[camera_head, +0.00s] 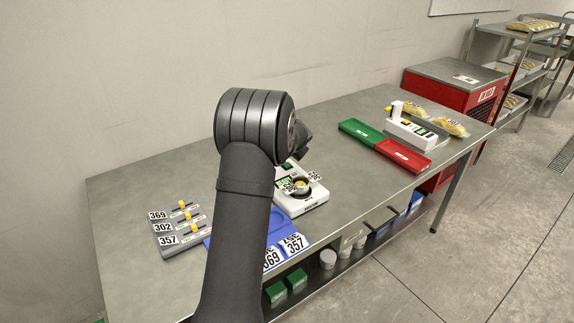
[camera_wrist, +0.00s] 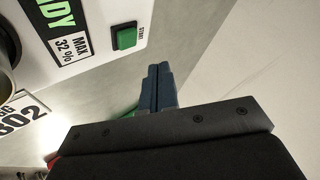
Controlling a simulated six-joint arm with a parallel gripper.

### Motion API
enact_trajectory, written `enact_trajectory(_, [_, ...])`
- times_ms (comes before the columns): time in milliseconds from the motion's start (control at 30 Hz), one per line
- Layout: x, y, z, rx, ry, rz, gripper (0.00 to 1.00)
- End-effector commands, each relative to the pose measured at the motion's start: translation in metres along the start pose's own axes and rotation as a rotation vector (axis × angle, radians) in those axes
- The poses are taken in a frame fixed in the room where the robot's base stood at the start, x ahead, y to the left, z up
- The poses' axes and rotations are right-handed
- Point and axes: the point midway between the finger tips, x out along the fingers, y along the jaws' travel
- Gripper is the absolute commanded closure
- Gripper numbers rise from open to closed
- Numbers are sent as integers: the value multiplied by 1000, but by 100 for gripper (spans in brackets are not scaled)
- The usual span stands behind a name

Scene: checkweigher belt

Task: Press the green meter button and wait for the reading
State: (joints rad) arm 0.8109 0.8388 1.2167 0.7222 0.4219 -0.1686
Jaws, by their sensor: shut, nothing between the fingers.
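The white meter (camera_head: 300,204) stands on the grey bench, partly hidden behind my arm in the head view. In the wrist view, the meter (camera_wrist: 88,12) fills the upper left. Its green button (camera_wrist: 125,37) sits near the meter's corner, beside a label reading "MAX 32 %" and a green display ending in "DY". My gripper (camera_wrist: 157,72) is shut and empty, its fingertips pointing toward the meter, a little right of and below the button in the picture. They look apart from the button.
On the left is a grey block (camera_head: 180,240) with yellow sliders and cards 369, 302 and 357. A blue tray (camera_head: 304,241) holds number cards. Green (camera_head: 362,130) and red (camera_head: 405,154) trays and a white device (camera_head: 410,128) stand right. The bench between is clear.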

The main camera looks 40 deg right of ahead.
Motion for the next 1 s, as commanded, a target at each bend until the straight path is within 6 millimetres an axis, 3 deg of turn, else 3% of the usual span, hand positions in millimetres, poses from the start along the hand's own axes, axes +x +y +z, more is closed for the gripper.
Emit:
enact_trajectory(300, [20, 14, 14, 1, -1, 0, 100])
enact_trajectory(1000, [21, 15, 15, 0, 0, 0, 100])
